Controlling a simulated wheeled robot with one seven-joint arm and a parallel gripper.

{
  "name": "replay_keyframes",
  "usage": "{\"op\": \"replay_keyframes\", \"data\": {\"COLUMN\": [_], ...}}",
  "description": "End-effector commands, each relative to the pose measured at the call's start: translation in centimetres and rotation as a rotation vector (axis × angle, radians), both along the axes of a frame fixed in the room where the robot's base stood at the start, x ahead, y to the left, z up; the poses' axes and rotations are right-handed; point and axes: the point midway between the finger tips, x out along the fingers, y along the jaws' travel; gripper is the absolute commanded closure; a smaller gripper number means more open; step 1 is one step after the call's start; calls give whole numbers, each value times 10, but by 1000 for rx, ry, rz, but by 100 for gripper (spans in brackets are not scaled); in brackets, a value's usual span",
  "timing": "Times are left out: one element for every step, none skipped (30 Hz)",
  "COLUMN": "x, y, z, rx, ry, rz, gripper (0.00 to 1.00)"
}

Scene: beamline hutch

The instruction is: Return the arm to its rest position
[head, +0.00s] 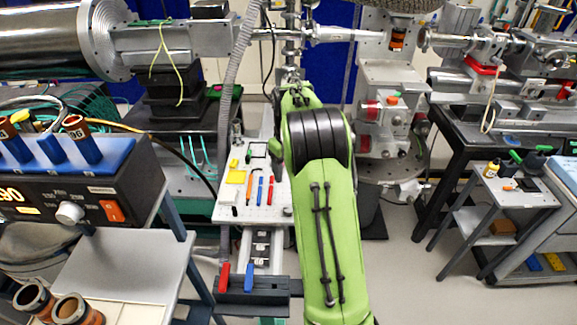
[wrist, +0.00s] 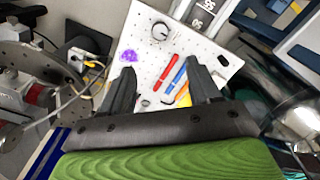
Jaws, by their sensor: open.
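My green arm (head: 330,225) reaches forward from the bottom of the head view, bends at a black joint, and ends over the far part of a white perforated board (head: 268,213). My gripper's fingers cannot be made out in the head view. In the wrist view my gripper (wrist: 160,84) shows two dark fingers spread apart with nothing held between them. The white board (wrist: 143,58) lies beyond the fingertips. A red pen-like tool (wrist: 167,70) and a blue one (wrist: 174,79) show on it between the fingers, apart from them.
A control box (head: 75,190) with numbered plugs stands at left, above a grey shelf (head: 125,268). Beamline hardware (head: 385,75) stands close behind the arm. A small side table (head: 515,190) with bottles stands at right. Open floor (head: 415,270) lies between it and my arm.

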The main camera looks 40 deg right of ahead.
Motion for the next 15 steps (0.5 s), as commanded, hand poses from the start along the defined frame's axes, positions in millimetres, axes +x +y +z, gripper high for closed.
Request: {"op": "replay_keyframes", "data": {"x": [0,0,0,0,0,0,0,0,0,0,0,0,0,0,-1], "y": [0,0,0,0,0,0,0,0,0,0,0,0,0,0,3], "z": [0,0,0,0,0,-1,-1,-1,-1,-1,-1,-1,-1,0,3], "rx": [0,0,0,1,0,0,1,0,0,0,0,0,0,0,-1], "ry": [0,0,0,0,0,0,0,0,0,0,0,0,0,-1,-5], "rz": [0,0,0,0,0,0,0,0,0,0,0,0,0,0,0], "gripper": [38,38,38,38,38,38,38,38,38,38,38,38,38,38,38]}}
